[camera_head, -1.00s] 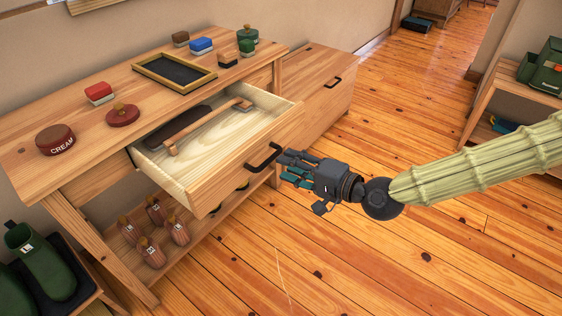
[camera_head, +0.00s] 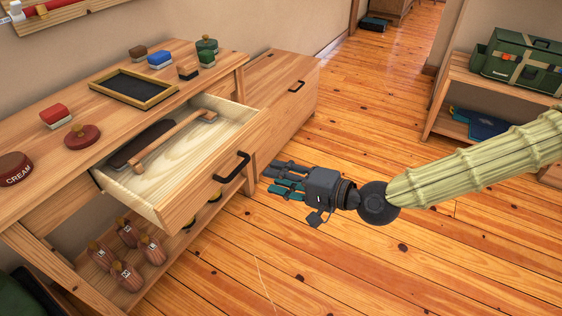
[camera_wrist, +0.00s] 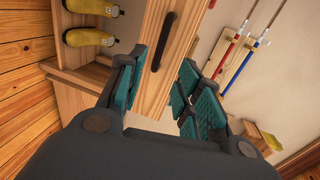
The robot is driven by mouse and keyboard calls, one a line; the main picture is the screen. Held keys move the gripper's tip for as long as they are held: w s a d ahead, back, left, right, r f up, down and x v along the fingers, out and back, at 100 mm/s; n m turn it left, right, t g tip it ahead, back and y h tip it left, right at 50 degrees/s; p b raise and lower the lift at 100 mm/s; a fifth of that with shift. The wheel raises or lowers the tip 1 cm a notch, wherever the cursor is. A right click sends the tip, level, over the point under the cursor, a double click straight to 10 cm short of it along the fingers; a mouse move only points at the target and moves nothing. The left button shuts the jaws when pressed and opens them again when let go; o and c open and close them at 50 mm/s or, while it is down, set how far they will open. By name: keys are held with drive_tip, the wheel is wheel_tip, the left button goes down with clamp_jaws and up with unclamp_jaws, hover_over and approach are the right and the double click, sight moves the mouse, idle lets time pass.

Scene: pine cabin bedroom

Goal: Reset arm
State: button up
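My gripper (camera_head: 282,179) is at the end of my arm, to the right of the open drawer (camera_head: 207,192) and in front of it. Its teal-padded fingers are spread apart with nothing between them in the wrist view (camera_wrist: 158,85). The drawer's black handle (camera_head: 231,167) is apart from my fingers in the head view. The handle also shows in the wrist view (camera_wrist: 162,47), beyond the fingertips. Inside the drawer lies a long brush (camera_head: 160,140) with a wooden handle and dark bristles.
A shelf with a green bag (camera_head: 520,57) stands right. Floor (camera_head: 360,110) between is clear.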

drive_tip(key=shift+f, duration=0.1)
drive_tip(key=s+d+f+g+h, duration=0.15)
drive_tip(key=s+f, duration=0.25)
drive_tip(key=f, duration=0.5)
drive_tip(key=s+d+f+n+g+h, duration=0.1)
drive_tip(key=s+d+f+h, duration=0.3)
drive_tip(key=f, duration=0.5)
drive_tip(key=s+d+f+g+h, duration=0.1)
drive_tip(key=s+f+g, duration=0.1)
drive_tip(key=s+f, duration=0.5)
drive_tip(key=s+d+f+n+g+h, duration=0.1)
drive_tip(key=s+d+f+h, duration=0.1)
drive_tip(key=s+d+f, duration=0.3)
drive_tip(key=s+d+f+n+g+h, duration=0.1)
drive_tip(key=s+d+f+n+h, duration=0.2)
drive_tip(key=d, duration=0.5)
drive_tip(key=s+d+f+g+h, duration=0.1)
drive_tip(key=s+d+f+h, duration=0.15)
drive_tip(key=d+f, duration=0.35)
wheel_tip(320, 180, up, 21)
drive_tip(key=p, duration=2.1)
drive_tip(key=shift+d, duration=0.15)
